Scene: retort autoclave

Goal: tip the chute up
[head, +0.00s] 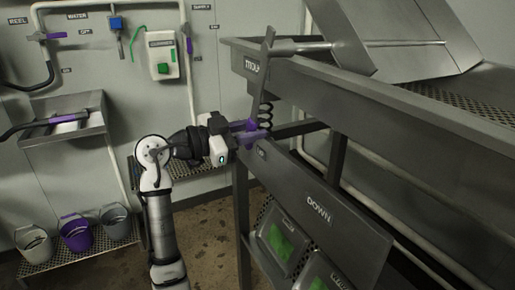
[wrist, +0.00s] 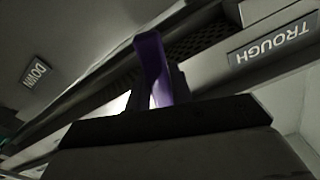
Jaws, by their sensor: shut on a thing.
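The metal chute (head: 400,38) rests tilted over the trough (head: 330,88) at the upper right of the head view. A grey lever (head: 260,75) hangs from a shaft at the trough's near corner. My gripper (head: 247,131) is at the lever's lower end and is shut on its purple handle (head: 252,136). In the wrist view the purple handle (wrist: 151,65) stands up between my dark fingers. A "DOWN" label (head: 318,210) is on the panel below, and a small label (head: 262,153) beside the handle is too small to read surely.
The trough's frame leg (head: 242,205) stands close to my gripper. At the left are a wall sink (head: 65,120), buckets (head: 75,234) and a green-buttoned control box (head: 162,55). Brown floor lies open between.

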